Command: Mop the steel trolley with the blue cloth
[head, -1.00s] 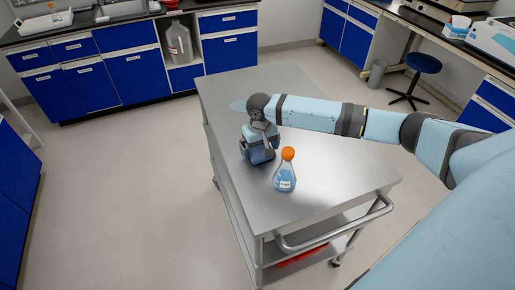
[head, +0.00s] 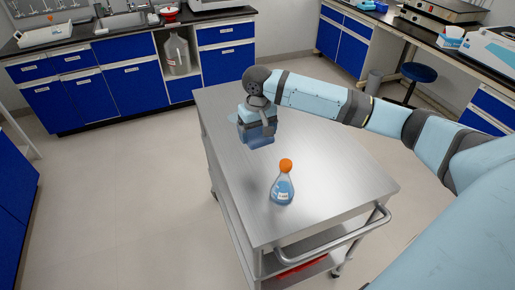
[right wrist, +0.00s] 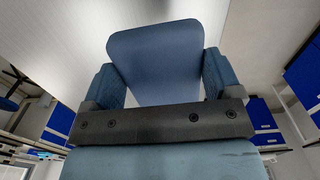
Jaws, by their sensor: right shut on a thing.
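The steel trolley (head: 335,178) stands in the middle of the head view. My right gripper (head: 258,131) is over its far left part, pointing down, shut on the blue cloth (head: 261,142). The cloth also shows in the right wrist view (right wrist: 155,62), flat between the two fingers. I cannot tell whether it touches the trolley top. A pale blue patch (head: 233,117), which looks like spilled liquid, shows at the trolley's left edge, partly hidden behind the gripper. My left gripper is not in view.
A flask (head: 282,190) with blue liquid and an orange cap stands upright on the trolley's near half. A push handle (head: 340,235) is at the near end. Blue cabinets and a stool (head: 421,73) stand beyond. The trolley's right side is clear.

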